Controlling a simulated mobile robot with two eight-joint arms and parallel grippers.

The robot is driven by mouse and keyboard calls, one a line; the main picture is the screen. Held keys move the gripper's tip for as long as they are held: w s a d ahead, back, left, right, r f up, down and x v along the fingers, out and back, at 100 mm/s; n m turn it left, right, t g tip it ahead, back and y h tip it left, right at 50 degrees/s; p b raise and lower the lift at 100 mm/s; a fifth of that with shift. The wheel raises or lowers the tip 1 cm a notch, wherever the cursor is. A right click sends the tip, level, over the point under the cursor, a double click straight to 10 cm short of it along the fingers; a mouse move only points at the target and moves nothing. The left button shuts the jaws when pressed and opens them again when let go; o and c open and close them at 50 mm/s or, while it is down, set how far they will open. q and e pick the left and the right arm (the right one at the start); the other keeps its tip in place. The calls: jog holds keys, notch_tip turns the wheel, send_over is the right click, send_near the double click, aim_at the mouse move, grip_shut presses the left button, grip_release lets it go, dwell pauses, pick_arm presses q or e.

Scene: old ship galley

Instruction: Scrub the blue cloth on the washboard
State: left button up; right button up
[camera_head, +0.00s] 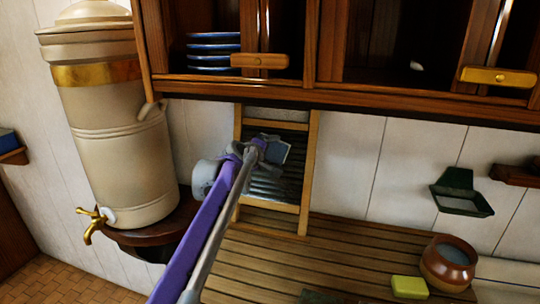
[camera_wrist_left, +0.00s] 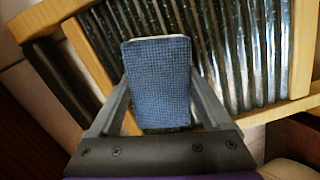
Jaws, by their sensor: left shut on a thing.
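The washboard (camera_head: 304,185) leans upright against the white wall, with a wooden frame and dark ribbed metal. Its ribs also show in the left wrist view (camera_wrist_left: 237,55). My left gripper (camera_head: 268,148) is in front of the ribbed panel. In the left wrist view the gripper (camera_wrist_left: 160,95) is shut on the blue cloth (camera_wrist_left: 158,75), which looks like a folded pad between the two fingers. The cloth shows small in the head view (camera_head: 275,152), at the gripper's tip. I cannot tell whether the cloth touches the ribs. My right gripper is not in view.
A slatted wooden counter (camera_head: 345,255) lies below the washboard. A yellow block (camera_head: 409,287) and a brown pot (camera_head: 448,263) stand at its right. A large beige urn (camera_head: 115,140) with a brass tap stands left. A wooden cabinet (camera_head: 340,92) overhangs above; a green wall holder (camera_head: 461,195) hangs right.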

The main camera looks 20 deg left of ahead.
aim_at(271, 151)
pick_arm(q)
jog(key=shift+d+v, duration=0.15)
jog(key=shift+v, duration=1.35)
jog(key=shift+d+v, duration=0.2)
jog(key=shift+v, duration=1.3)
jog(key=shift+s, duration=0.15)
jog(key=v, duration=0.2)
jog(key=shift+s+d, duration=0.1)
jog(key=shift+s, duration=0.3)
